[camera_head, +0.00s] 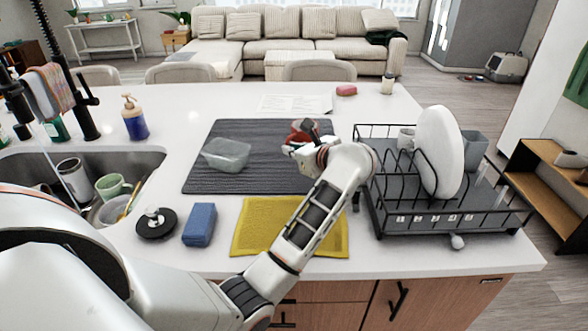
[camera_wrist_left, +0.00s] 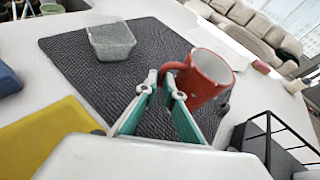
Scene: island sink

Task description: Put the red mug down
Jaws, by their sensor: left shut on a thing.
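The red mug (camera_head: 298,133) is at the right part of the dark grey drying mat (camera_head: 264,174), partly hidden behind my left gripper (camera_head: 308,141). In the left wrist view the mug (camera_wrist_left: 207,77) shows its open rim, and the fingers of my left gripper (camera_wrist_left: 163,84) are closed on its handle. The mug body is beyond the fingertips, over the right side of the mat (camera_wrist_left: 95,80). I cannot tell whether its base touches the mat. My right gripper is not in view.
A clear container (camera_head: 227,154) sits on the mat, left of the mug. A black dish rack (camera_head: 440,219) with a white plate (camera_head: 438,152) stands right. A yellow cloth (camera_head: 258,222), blue sponge (camera_head: 200,224) and sink (camera_head: 60,162) lie nearer or left. The counter behind the mat is mostly clear.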

